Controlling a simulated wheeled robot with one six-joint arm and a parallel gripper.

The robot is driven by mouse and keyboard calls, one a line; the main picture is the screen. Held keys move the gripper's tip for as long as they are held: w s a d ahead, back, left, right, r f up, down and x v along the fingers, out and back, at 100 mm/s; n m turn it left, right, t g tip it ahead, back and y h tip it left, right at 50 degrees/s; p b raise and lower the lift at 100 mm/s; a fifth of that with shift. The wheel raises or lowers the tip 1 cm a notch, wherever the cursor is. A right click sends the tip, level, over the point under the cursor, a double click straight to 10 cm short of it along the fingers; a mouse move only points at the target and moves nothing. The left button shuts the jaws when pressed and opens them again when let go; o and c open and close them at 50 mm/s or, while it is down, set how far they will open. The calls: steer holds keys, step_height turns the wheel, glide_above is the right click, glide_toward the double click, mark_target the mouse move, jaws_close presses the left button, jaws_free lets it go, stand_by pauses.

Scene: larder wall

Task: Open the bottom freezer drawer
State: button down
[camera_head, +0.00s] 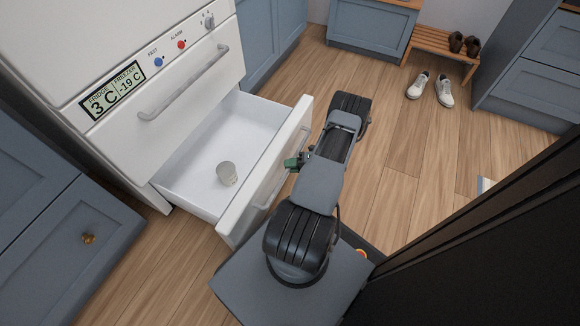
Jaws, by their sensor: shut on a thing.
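The white bottom freezer drawer (232,218) stands pulled well out from the fridge-freezer, and its white inside is exposed. A small pale cup or tub (227,173) stands in it towards the front. The drawer's bar handle (268,186) runs along its front face. My gripper (291,163), with a green tip showing, is at this handle and shut on it. My dark arm hides part of the contact. The drawer above, with its own bar handle (185,84), is closed.
The fridge panel has a display (113,91) and knobs. A blue cabinet (62,240) stands to the left. White shoes (431,88) and a wooden bench (442,45) are at the back right. A large dark panel (480,240) stands close on the right.

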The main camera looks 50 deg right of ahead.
steer(key=shift+w+d, duration=0.1)
steer(key=shift+d, duration=0.15)
steer(key=c, duration=1.1)
jaws_free()
steer(key=shift+a, duration=0.15)
steer(key=shift+o, duration=0.2)
steer(key=p+v, duration=0.2)
steer(key=v, duration=1.1)
steer(key=shift+s+d+p, duration=0.25)
steer(key=shift+s+p, duration=0.05)
steer(key=shift+w+r, duration=0.1)
steer(key=shift+r, duration=0.05)
